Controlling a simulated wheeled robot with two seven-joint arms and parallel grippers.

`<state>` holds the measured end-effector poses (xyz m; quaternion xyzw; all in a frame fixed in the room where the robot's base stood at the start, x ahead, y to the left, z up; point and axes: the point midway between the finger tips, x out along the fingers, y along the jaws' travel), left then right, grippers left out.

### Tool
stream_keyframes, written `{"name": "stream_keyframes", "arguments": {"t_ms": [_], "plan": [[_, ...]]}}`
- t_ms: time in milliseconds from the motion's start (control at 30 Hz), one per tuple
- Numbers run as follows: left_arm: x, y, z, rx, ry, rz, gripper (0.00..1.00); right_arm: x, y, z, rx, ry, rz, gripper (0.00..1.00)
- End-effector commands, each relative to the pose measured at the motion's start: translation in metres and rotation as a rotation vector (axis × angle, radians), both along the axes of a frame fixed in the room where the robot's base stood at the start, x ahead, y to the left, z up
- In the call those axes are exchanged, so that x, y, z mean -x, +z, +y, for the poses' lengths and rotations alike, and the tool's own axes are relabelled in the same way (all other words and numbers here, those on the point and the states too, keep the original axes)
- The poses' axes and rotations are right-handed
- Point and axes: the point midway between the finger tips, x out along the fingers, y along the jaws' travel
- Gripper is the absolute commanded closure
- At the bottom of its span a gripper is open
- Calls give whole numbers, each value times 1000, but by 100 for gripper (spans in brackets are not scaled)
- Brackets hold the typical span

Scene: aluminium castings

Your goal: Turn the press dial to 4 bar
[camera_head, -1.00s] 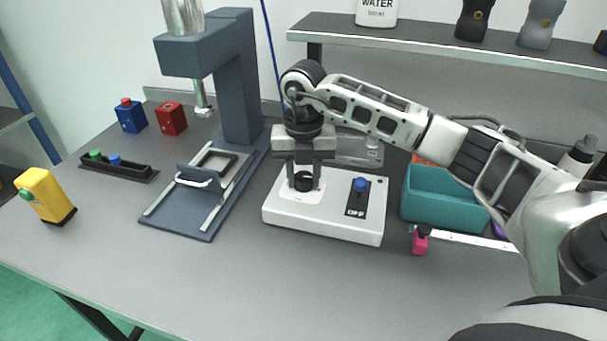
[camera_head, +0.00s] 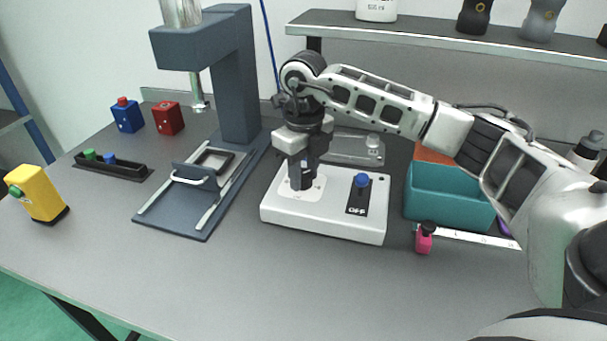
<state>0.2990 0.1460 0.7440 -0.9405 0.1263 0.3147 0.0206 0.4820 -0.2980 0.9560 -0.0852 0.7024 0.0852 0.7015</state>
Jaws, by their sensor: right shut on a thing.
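The white control box (camera_head: 330,230) lies on the grey table, right of the dark blue press (camera_head: 237,90). A pale round dial plate (camera_head: 315,192) is on the box's left part; the dial itself is mostly hidden by my right gripper. My right gripper (camera_head: 301,182) points down over this plate and is shut on the dial. A blue knob (camera_head: 362,181) stands on a black plate marked OFF on the box's right part. The dial's scale marks and setting are too small to read. My left gripper is not in view.
A teal bin (camera_head: 450,200) and a small pink bottle (camera_head: 424,239) stand right of the box. A yellow button box (camera_head: 40,194), a red box (camera_head: 168,118) and a blue box (camera_head: 127,116) are at left. The front of the table is clear.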

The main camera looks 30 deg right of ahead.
Motion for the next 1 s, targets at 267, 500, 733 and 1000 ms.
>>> {"name": "stream_keyframes", "arguments": {"t_ms": [267,500,733,1000], "plan": [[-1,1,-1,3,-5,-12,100,-1,1,-1,0,143,-4,89],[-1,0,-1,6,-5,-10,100,-1,2,-1,0,195,-4,89],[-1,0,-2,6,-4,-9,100,-1,2,-1,0,205,-5,89],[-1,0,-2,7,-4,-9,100,-1,2,-1,0,203,-5,53]]}}
